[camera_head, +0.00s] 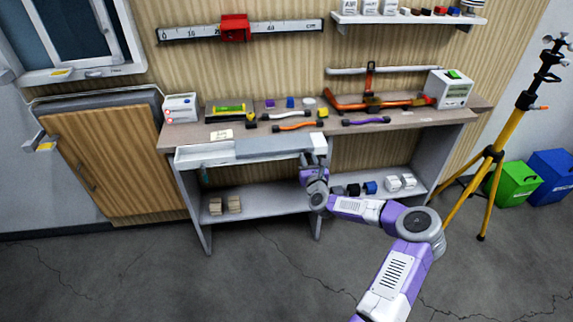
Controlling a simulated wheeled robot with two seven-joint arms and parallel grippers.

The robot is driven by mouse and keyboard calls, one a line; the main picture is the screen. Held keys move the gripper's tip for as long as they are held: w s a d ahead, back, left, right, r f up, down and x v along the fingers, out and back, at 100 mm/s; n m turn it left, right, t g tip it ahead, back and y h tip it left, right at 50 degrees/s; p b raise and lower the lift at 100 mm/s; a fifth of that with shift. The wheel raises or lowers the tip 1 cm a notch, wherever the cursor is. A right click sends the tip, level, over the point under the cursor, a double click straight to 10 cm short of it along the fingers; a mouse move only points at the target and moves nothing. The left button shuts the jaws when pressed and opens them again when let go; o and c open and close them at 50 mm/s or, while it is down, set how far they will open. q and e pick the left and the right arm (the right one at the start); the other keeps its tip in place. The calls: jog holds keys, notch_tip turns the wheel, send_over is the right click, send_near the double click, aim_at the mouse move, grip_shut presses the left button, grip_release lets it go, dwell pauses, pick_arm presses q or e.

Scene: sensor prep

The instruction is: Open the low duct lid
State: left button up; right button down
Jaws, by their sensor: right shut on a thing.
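A long pale duct (203,154) runs along the front edge of the workbench, low in front of its top. A flat grey lid (275,146) lies over its right part, while the left part looks like an open channel. My right arm is purple and white and comes in from the lower right. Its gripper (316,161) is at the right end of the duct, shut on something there. The fingers are small and partly hidden, so the exact grip point on the lid is unclear. My left gripper is out of view.
The bench top (385,124) holds orange, white and purple cables, an orange pipe and a white meter box (449,88). The shelf (262,202) below holds small blocks. A wooden cabinet (118,160) stands left, a yellow tripod (490,153) right. The floor in front is clear.

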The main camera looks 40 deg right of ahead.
jog(key=shift+s+d, duration=0.5)
jog(key=shift+d, duration=0.35)
jog(key=shift+s+d, duration=0.5)
jog(key=shift+d, duration=0.3)
jog(key=c, duration=0.9)
grip_release()
jog(key=shift+o, duration=0.2)
jog(key=p+v, duration=0.1)
jog(key=v, duration=0.6)
jog(key=shift+s+p, duration=0.3)
jog(key=shift+a, duration=0.15)
